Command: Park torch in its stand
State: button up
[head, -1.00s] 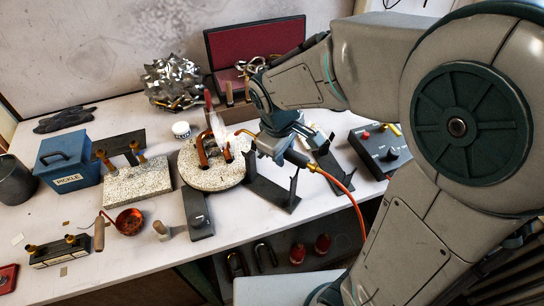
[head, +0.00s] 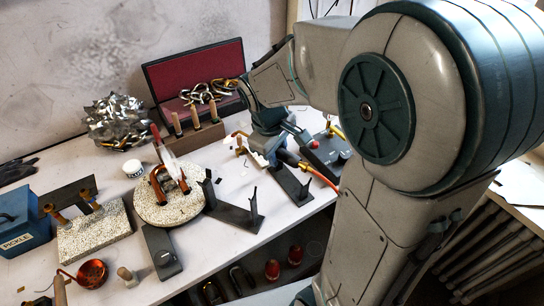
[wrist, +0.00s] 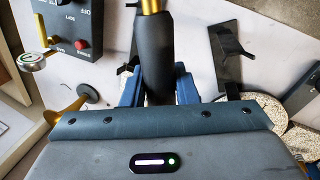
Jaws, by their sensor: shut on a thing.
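My gripper (head: 264,152) is shut on the torch (head: 286,158), around its dark body. The torch's bent brass tip (head: 239,133) points left and a red hose trails to the right. In the wrist view the torch (wrist: 156,50) runs up between the blue fingers (wrist: 158,88). Two black stands with uprights are on the bench. One stand (head: 232,213) is beside the round board; the other (head: 290,184) is below and just right of my gripper. Dark upright parts show beside the torch in the wrist view. I cannot tell whether the torch touches them.
A round speckled board (head: 170,213) holding copper-coloured parts is to the left. A black control box (head: 328,150) is just right of my gripper. A wooden block with handled tools (head: 195,140) and an open red-lined case (head: 195,70) are behind.

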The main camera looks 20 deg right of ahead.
jog(key=w+d+f+m+p, duration=0.3)
jog(key=w+d+f+m, duration=0.1)
jog(key=w+d+f, duration=0.2)
jog(key=shift+g, duration=0.4)
jog(key=shift+d+f+b, duration=0.15)
jog(key=shift+f+b, duration=1.55)
jog(key=shift+f, duration=0.5)
jog(key=shift+d+f+b, duration=0.15)
jog(key=shift+f+b, duration=1.5)
jog(key=shift+f, duration=0.5)
jog(key=shift+f, duration=0.1)
jog(key=o, duration=1.5)
jog(key=shift+o, duration=0.2)
